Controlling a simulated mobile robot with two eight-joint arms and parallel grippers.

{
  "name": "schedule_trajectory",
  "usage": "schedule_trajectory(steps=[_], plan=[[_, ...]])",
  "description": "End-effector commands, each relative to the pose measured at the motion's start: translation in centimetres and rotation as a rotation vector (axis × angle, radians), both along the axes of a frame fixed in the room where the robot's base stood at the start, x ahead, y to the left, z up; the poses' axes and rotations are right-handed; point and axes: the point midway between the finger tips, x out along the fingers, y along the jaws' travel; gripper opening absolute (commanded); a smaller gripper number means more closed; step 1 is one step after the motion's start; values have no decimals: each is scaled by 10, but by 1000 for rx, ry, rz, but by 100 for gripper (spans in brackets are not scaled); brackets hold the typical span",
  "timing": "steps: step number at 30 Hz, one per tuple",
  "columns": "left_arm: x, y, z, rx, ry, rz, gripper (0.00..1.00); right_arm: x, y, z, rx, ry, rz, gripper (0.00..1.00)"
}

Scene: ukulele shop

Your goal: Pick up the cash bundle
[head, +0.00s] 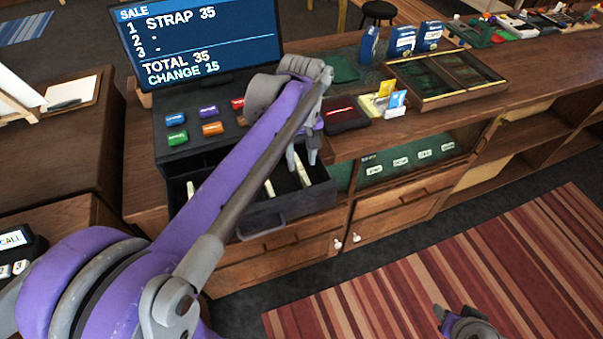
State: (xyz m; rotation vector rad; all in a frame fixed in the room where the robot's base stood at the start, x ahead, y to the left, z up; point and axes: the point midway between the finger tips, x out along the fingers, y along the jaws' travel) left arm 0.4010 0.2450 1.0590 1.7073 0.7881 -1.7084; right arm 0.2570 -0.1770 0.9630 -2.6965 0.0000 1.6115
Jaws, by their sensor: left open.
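The open cash drawer (244,222) sits under the register, below the screen. It has dark compartments, and narrow pale pieces (269,189) show inside it. I cannot tell for sure which thing there is the cash bundle; my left arm covers part of the drawer. My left gripper (302,158) points down over the drawer's right part, fingers apart, near another pale strip (302,171). I see nothing held between its fingers. My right gripper (455,320) is partly in view at the bottom edge, over the striped rug and far from the drawer; its jaw state is unclear.
The register screen (200,45) reads total 35, change 15. Coloured keys (212,128) lie below it. On the counter are a dark red box (346,117), small cards (394,99) and a wooden tray (440,98). The striped rug (400,290) is clear floor space.

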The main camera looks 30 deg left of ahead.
Motion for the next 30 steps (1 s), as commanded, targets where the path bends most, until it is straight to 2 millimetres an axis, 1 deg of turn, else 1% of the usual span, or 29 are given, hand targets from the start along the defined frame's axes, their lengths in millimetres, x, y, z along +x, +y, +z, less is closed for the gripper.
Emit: schedule_trajectory(steps=[3, 6, 9, 15, 16, 17, 18, 20, 21, 24, 30], plan=[[0, 1, -20, 0, 0, 0, 50, 1, 0, 2, 0, -1, 0, 50], [0, 1, -32, 0, 0, 0, 50, 0, 0, 0, 0, 0, 0, 50], [0, 1, -38, 0, 0, 0, 50, 0, 0, 0, 0, 0, 0, 50], [0, 1, -38, 0, 0, 0, 50, 0, 0, 0, 0, 0, 0, 50], [0, 1, -38, 0, 0, 0, 48, 0, 0, 0, 0, 0, 0, 50], [0, 1, -38, 0, 0, 0, 43, 0, 0, 0, 0, 0, 0, 50], [0, 1, -38, 0, 0, 0, 36, 0, 0, 0, 0, 0, 0, 50], [0, 1, -38, 0, 0, 0, 25, 0, 0, 0, 0, 0, 0, 50], [0, 1, -38, 0, 0, 0, 18, 0, 0, 0, 0, 0, 0, 50], [0, 1, -38, 0, 0, 0, 0, 0, 0, 0, 0, 0, 0, 50], [0, 1, -38, 0, 0, 0, 0, 0, 0, 0, 0, 0, 0, 50]])
